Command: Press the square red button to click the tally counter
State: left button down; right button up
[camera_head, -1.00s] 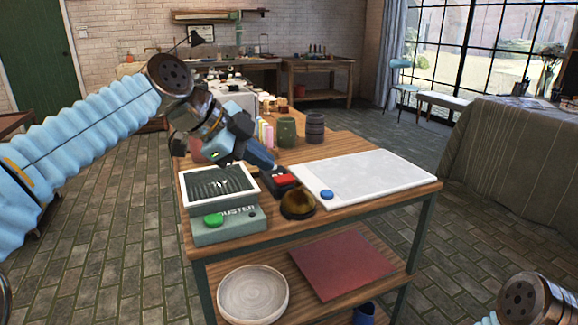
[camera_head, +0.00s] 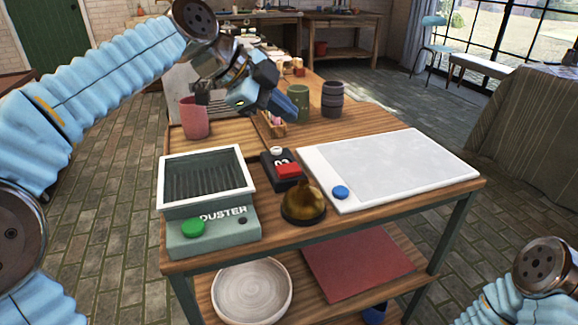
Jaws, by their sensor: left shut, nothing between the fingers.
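The tally counter (camera_head: 269,160) is a small black box on the wooden table, between the duster and the white board. Its square red button (camera_head: 289,170) faces up at its right front, and a white round part and white digits show beside it. My left gripper (camera_head: 296,116) is shut and empty. Its blue fingertips hang above and behind the counter, apart from the button. My right arm (camera_head: 540,270) shows only in part at the lower right corner, and its gripper is out of view.
A grey-green duster (camera_head: 215,230) with a green button stands front left. A brass bell-like object (camera_head: 303,205) stands just in front of the counter. A white board (camera_head: 400,165) with a blue button lies right. A pink cup (camera_head: 195,118) and dark cups (camera_head: 332,99) stand behind.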

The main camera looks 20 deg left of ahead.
pick_arm(q)
jog(key=b, duration=0.6)
send_over(284, 170)
notch_tip(284, 170, down, 8)
jog(key=shift+w, duration=0.1)
jog(key=shift+f+b, duration=0.4)
dwell(1.3)
jog(key=shift+f+b, duration=0.4)
jog(key=shift+b, duration=0.05)
jog(key=shift+f+b, duration=0.45)
dwell(0.5)
jog(key=shift+r, duration=0.1)
jog(key=shift+r+p, duration=0.7)
jog(key=shift+r, duration=0.1)
